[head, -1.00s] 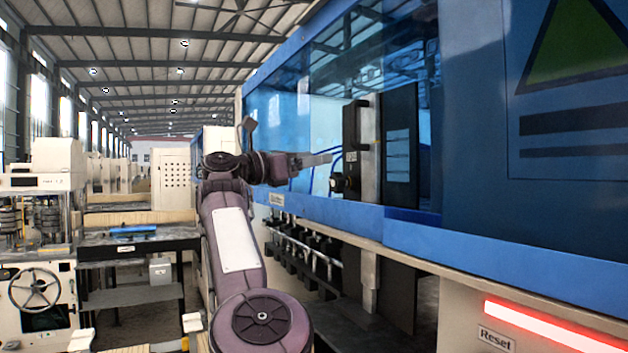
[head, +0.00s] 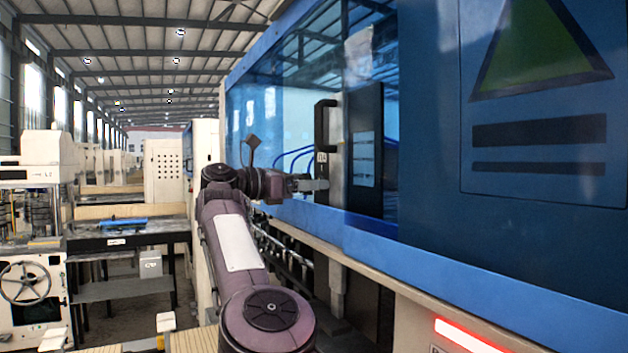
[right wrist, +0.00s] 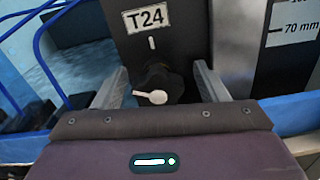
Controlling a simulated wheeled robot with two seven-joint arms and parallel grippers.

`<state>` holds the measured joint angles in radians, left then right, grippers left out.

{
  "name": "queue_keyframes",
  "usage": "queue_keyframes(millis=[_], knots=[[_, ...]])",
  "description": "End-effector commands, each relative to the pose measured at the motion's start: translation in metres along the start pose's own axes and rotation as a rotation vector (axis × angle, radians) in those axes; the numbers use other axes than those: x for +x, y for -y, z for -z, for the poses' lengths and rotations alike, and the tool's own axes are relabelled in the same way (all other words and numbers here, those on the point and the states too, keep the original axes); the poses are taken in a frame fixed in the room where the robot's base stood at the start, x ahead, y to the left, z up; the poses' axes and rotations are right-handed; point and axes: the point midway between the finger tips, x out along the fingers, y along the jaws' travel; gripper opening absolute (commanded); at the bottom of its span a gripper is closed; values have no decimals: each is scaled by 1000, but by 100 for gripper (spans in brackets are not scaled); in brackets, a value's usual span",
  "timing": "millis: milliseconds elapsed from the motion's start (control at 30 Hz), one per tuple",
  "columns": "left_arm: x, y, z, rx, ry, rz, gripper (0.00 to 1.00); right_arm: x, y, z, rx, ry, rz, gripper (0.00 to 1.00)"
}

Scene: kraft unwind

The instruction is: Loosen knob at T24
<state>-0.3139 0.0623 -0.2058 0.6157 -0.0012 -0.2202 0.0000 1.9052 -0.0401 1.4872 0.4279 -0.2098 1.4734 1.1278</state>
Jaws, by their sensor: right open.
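The black knob (right wrist: 172,82) with a pale pointer sits on a dark upright plate, below the T24 label (right wrist: 147,18) and a short white mark. Its pale pointer points to the left and slightly up, away from that mark. My right gripper (right wrist: 160,78) is open, with one finger on each side of the knob in the wrist view; I see no contact. In the head view my right gripper (head: 314,184) reaches to the plate just below the T24 label (head: 321,157), and the knob is hidden behind it. My left gripper is out of view.
The blue machine housing (head: 530,225) fills the right side, and its opening holds the dark plate. In the wrist view a 70 mm scale label (right wrist: 290,27) is to the right and blue hoses (right wrist: 40,55) are to the left. A dark workbench (head: 125,240) stands at left.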

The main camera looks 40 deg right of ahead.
Motion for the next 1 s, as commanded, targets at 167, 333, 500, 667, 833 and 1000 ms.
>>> queue_keyframes(millis=[167,333,500,667,833,1000], knots=[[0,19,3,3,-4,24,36,-1,0,0,0,1,-1,55],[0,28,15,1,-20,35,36,-1,0,0,0,1,-2,33],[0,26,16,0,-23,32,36,-1,0,0,-1,1,-2,22],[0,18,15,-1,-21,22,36,-1,0,-1,-22,1,-2,22],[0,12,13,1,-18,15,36,0,-1,-1,-90,1,-2,22],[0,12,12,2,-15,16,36,0,-1,-1,-211,1,-1,22]])
